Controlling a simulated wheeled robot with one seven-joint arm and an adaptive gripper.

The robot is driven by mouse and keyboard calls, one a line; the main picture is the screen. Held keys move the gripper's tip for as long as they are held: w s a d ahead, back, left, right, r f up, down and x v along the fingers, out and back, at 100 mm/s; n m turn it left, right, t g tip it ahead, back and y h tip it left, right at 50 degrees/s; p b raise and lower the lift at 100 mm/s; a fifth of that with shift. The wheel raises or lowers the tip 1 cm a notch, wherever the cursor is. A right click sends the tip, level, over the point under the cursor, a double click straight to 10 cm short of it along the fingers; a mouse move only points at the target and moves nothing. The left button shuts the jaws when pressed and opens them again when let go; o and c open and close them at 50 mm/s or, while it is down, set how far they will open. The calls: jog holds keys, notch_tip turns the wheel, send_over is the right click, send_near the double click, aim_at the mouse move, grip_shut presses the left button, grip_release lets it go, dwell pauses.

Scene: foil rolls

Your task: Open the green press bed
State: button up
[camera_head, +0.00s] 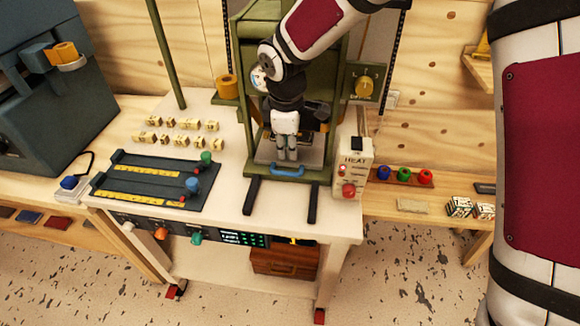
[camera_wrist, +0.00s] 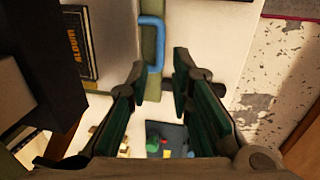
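The green press (camera_head: 243,70) stands at the middle of the workbench. Its bed (camera_head: 318,175) has a pale top and a green front edge, and sits between the press uprights. A blue U-shaped handle (camera_head: 287,171) is on the bed's front edge; it also shows in the wrist view (camera_wrist: 159,38). My gripper (camera_head: 287,157) points down over the front of the bed, just behind the handle in the head view. In the wrist view my gripper (camera_wrist: 158,72) is open, with fingers apart and nothing clearly held. The handle shows beyond the fingertips; contact cannot be told.
Two dark rails (camera_head: 251,196) (camera_head: 313,201) extend forward from the press. A HEAT control box (camera_head: 352,168) stands close at right. A dark type tray (camera_head: 150,184) and several small blocks lie at left. A dark book marked ALBUM (camera_wrist: 78,40) lies on the bed.

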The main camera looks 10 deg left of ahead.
aim_at(290, 173)
jog(key=f, duration=0.3)
jog(key=w+f, duration=0.1)
jog(key=f, duration=0.6)
jog(key=shift+w, duration=0.4)
grip_shut()
